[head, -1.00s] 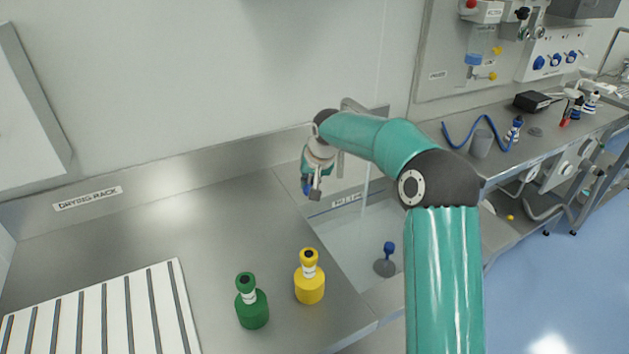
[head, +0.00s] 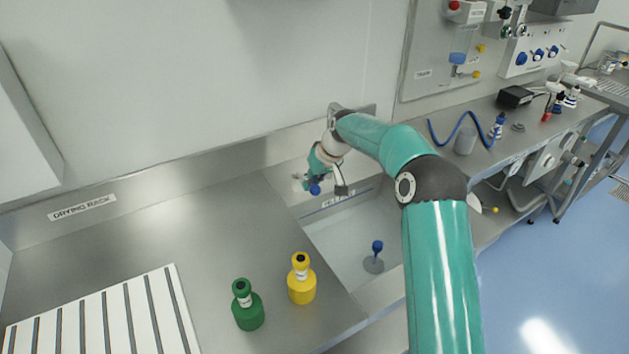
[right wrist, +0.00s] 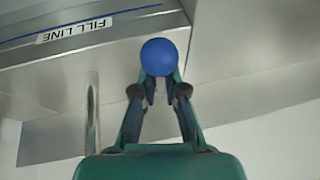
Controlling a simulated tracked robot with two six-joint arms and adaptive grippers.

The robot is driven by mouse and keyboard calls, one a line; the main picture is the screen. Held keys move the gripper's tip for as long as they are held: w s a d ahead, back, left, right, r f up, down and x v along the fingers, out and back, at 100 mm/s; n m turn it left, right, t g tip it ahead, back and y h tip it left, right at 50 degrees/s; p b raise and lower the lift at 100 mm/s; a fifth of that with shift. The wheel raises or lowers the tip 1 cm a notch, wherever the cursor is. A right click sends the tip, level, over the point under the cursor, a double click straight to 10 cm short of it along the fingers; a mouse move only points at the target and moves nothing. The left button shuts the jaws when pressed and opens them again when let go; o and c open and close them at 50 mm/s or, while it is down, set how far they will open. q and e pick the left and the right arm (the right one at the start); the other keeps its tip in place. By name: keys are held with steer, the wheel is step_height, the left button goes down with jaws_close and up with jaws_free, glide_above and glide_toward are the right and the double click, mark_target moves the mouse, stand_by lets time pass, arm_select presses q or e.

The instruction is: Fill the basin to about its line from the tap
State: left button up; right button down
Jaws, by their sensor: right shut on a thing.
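The basin (head: 340,232) is sunk into the steel counter, with a blue line and a FILL LINE label (right wrist: 74,30) on its wall. The tap (head: 335,108) at the back wall is mostly hidden behind my right arm. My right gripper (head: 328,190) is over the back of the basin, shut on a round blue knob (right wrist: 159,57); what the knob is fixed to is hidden. A grey plug with a blue-topped stem (head: 376,247) is on the basin floor. I cannot make out a water level. My left gripper is not in view.
A yellow bottle (head: 302,285) and a green bottle (head: 248,310) stand on the counter left of the basin. A white slatted drying rack (head: 110,320) lies at lower left. A grey cup (head: 465,141) and blue hose (head: 448,136) are to the right.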

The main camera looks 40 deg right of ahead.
steer(key=shift+s+a+f, duration=0.15)
steer(key=shift+s+f, duration=0.1)
steer(key=shift+f, duration=0.25)
steer(key=c, duration=1.2)
jaws_free()
steer(key=shift+f, duration=0.1)
steer(key=v, duration=1.2)
steer(key=shift+w+d+r, duration=0.25)
steer(key=shift+r, duration=0.1)
